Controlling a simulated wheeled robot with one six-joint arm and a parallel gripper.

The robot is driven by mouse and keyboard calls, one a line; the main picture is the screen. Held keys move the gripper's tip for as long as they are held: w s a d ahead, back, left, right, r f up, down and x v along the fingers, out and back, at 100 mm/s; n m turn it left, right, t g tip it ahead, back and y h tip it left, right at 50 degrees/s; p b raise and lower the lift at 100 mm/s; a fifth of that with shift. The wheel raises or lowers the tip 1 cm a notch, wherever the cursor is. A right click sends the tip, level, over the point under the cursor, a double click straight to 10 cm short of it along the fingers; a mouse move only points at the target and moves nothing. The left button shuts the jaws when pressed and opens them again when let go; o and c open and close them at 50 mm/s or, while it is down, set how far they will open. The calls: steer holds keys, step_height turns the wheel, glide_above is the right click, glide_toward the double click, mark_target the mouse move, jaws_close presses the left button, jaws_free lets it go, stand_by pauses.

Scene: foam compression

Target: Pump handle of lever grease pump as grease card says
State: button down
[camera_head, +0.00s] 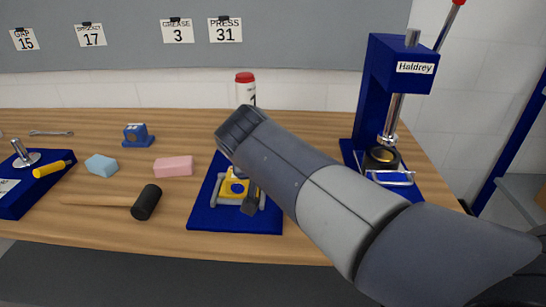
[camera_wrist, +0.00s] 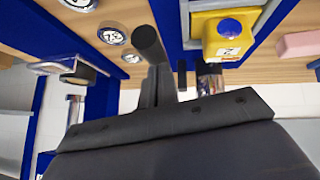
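The GREASE card (camera_head: 177,31) on the back wall reads 3. No label I can read names the grease pump. A blue unit with a silver post and a yellow-gripped lever (camera_head: 50,169) stands at the far left, partly cut off. A yellow body (camera_head: 235,186) with a blue knob sits between grey rails on a blue plate (camera_head: 205,209) in the middle; it also shows at the top of the wrist view (camera_wrist: 224,44). My gripper (camera_head: 252,200) is by the yellow body, mostly hidden behind my arm. Dark rod-like parts stand before the wrist camera; whether they grip anything is unclear.
A blue Haldrey press (camera_head: 385,85) stands at the right. A red-capped bottle (camera_head: 245,90) stands behind my arm. Numbered discs (camera_wrist: 112,35) show in the wrist view.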

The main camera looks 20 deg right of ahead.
steer(key=w+r+p+v, duration=0.1)
steer(key=v, duration=1.1)
steer(key=shift+d, duration=0.15)
stand_by(0.3)
steer(key=x, duration=0.6)
steer(key=shift+w+r, duration=0.15)
